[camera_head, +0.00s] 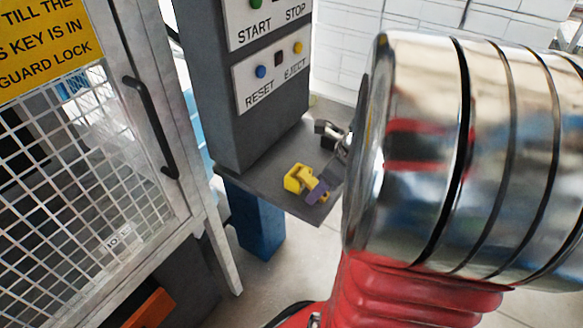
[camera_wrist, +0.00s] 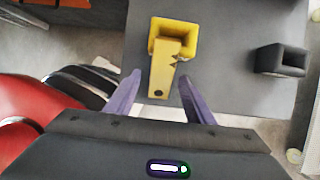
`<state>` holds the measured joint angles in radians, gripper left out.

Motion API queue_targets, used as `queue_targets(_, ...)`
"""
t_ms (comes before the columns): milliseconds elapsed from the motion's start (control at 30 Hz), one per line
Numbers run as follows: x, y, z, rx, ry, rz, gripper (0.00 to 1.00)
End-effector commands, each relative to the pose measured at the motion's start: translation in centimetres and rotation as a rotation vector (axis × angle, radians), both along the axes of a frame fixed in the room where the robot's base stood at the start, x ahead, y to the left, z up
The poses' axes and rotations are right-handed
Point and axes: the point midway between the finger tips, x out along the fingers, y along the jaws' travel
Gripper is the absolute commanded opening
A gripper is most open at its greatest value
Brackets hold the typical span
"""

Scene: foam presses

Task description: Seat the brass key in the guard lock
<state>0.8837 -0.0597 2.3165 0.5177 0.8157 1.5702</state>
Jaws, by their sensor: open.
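A yellow piece (camera_wrist: 173,30) with a square ring and a flat tongue lies on the grey shelf; I take it to be the brass key. The tongue has a dark hole and a jagged notch at its side. It also shows in the head view (camera_head: 296,178). My gripper (camera_wrist: 160,79) is open, its two purple fingers on either side of the tongue's near end, apart from it. In the head view my gripper (camera_head: 318,188) is beside the yellow piece, partly hidden by my arm. I cannot pick out the guard lock for certain.
A dark square ring-shaped block (camera_wrist: 280,60) stands on the shelf (camera_head: 240,165), right of the yellow piece. A grey control column (camera_head: 250,115) rises behind. A mesh guard door (camera_head: 85,170) with a black handle (camera_head: 150,125) is at left.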

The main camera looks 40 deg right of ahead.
Motion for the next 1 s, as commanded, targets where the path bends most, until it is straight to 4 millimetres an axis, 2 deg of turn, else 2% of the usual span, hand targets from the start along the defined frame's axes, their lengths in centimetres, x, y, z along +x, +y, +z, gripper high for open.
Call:
queue_targets(400, -0.02, -0.01, 0.05, 0.0, 0.0, 0.0, 0.47)
queue_targets(1000, -0.02, -0.01, 0.05, 0.0, 0.0, 0.0, 0.05)
